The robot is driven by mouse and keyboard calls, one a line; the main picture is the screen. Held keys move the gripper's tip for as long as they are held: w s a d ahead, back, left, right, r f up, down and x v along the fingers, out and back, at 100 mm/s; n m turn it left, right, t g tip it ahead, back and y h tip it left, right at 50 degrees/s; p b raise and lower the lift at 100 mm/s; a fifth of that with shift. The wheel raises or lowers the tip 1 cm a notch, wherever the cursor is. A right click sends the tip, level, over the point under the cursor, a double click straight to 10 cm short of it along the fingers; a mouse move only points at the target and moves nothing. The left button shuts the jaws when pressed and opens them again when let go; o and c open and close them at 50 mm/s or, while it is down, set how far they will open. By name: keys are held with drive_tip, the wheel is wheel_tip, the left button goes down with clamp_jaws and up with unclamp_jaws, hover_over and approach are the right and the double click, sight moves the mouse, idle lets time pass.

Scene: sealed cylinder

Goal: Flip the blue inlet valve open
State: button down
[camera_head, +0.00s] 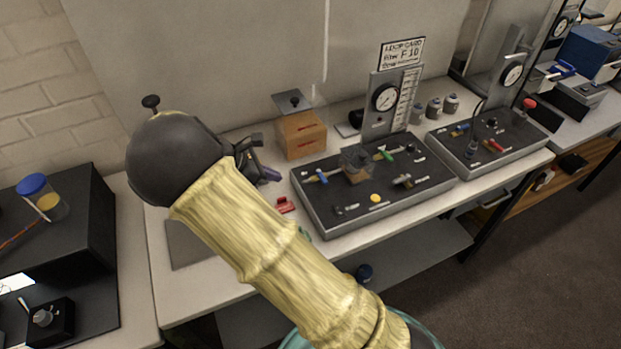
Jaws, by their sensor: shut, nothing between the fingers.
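A blue valve handle (321,176) sits at the left end of the dark panel (330,214) in the middle of the bench. A green handle (385,153) and a yellow round part (376,198) are on the same panel. My gripper (268,174) is shut and empty. It is left of the panel and appears apart from the blue handle in this view. Its height above the bench is hard to tell. My arm covers part of the bench left of the panel.
A wooden box (301,137) stands behind the gripper. A red part (285,205) lies left of the panel. A gauge column (386,98) rises behind it. A second panel (487,150) with its own blue handle (459,129) is on the right.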

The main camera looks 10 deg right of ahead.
sight(322, 177)
drive_tip(key=shift+w+d+r+p+x, duration=0.1)
drive_tip(key=shift+d+r+p+x, duration=0.35)
drive_tip(key=shift+x, duration=1.7)
drive_tip(key=shift+w+d+r+p+x, duration=0.15)
drive_tip(key=shift+p+x, duration=0.55)
drive_tip(key=shift+x, duration=1.45)
drive_tip(key=shift+d+r+p+x, duration=0.35)
drive_tip(key=shift+p+x, duration=0.2)
drive_tip(key=shift+x, duration=1.6)
